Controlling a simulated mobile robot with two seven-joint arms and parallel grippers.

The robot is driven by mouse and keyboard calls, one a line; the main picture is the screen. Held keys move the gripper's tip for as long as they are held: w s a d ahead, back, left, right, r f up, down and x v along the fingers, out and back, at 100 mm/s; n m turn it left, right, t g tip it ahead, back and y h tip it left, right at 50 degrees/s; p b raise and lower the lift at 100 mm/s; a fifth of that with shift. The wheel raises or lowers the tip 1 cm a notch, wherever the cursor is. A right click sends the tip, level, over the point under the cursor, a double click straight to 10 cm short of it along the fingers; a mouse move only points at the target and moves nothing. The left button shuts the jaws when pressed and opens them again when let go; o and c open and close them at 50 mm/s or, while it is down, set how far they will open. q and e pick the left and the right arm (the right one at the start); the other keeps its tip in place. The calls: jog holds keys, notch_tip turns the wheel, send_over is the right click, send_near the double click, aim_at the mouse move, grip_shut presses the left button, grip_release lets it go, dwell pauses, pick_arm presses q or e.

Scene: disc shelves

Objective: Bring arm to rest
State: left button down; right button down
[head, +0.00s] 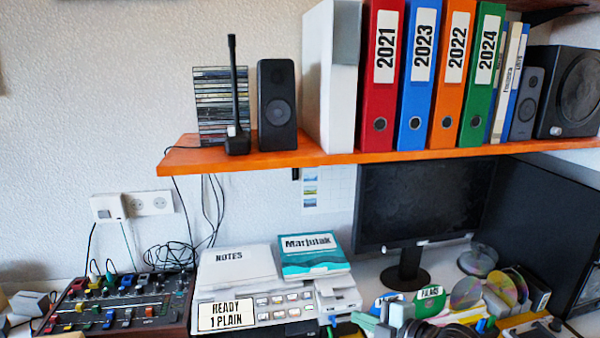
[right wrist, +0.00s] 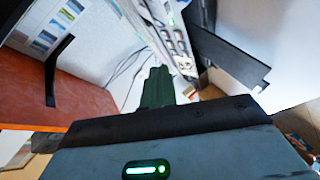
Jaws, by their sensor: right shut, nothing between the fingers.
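My right gripper (right wrist: 157,85) shows in the right wrist view. Its dark fingers are together with nothing between them, and they point up into the picture past the dark gripper body. I cannot make out either gripper clearly among the crowded items at the bottom of the head view. My left gripper is not in view.
An orange shelf (head: 330,156) holds binders, including a red binder (head: 380,70), and a black speaker (head: 277,100). Below it stand a monitor (head: 425,200), a mixer (head: 125,305) and a white device (head: 265,310). The desk front is crowded; the wall at left is bare.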

jog(key=s+f+m, duration=0.3)
jog(key=s+f, duration=0.1)
jog(key=s, duration=0.1)
jog(key=s+a+f+m+h, duration=0.1)
jog(key=s+f+m, duration=0.2)
jog(key=s+f, duration=0.2)
jog(key=s+a+f+m, duration=0.1)
jog(key=s+f+m, duration=0.2)
jog(key=s+f, duration=0.2)
jog(key=shift+s+f+p, duration=0.15)
jog(key=shift+s+p, duration=0.2)
jog(key=shift+s, duration=0.1)
jog(key=s+d+f+m+h, duration=0.2)
jog(key=s+d+f+m, duration=0.1)
jog(key=s, duration=0.5)
jog(key=s+d+f+m+g+h, duration=0.1)
jog(key=s+d+f+m+h, duration=0.1)
jog(key=s, duration=0.6)
jog(key=s+d+f+m+h, duration=0.2)
jog(key=s+d+f+m, duration=0.2)
jog(key=s, duration=0.3)
jog(key=shift+s+d+f+m+p, duration=0.3)
jog(key=shift+s+f+m, duration=0.1)
jog(key=shift+f+m, duration=0.3)
jog(key=shift+f, duration=0.1)
